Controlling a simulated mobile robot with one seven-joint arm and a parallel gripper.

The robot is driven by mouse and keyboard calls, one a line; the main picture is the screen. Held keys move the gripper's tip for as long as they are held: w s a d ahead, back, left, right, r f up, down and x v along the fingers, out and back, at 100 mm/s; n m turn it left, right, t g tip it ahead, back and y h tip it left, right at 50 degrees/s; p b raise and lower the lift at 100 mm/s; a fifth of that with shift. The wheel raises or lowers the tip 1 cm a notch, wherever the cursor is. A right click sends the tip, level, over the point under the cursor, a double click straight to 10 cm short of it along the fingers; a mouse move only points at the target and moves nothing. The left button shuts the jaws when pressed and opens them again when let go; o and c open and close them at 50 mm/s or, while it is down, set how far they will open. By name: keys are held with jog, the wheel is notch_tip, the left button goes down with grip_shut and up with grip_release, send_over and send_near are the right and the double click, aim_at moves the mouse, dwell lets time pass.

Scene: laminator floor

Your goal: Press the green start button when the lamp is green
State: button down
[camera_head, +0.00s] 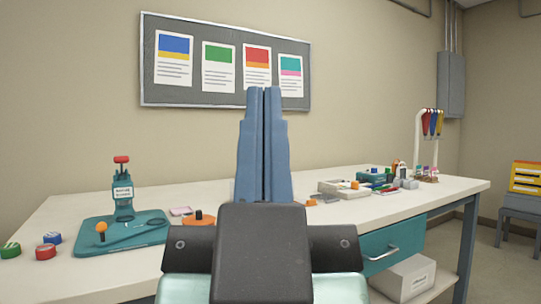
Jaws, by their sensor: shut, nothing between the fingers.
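My gripper (264,92) stands upright in the middle of the view, with its two blue fingers shut together and nothing between them. It is in front of the workbench and appears apart from everything on it. I cannot make out a start button or a lit green lamp. The gripper and my dark wrist hide the middle of the bench. A small round green item (10,250) lies at the bench's left end, but it looks like a loose roll or cap.
The white bench (90,274) carries a teal press (123,192) on a teal mat (151,231) at left. Red (46,252) and blue (53,238) round items lie nearby. A tool rack (420,145) and small clutter stand at right. A box (405,278) sits below. A pinboard (226,98) hangs behind.

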notch_tip(320, 180, up, 39)
jog(key=p, duration=3.6)
jog(key=shift+f, duration=0.2)
jog(key=shift+w, duration=0.1)
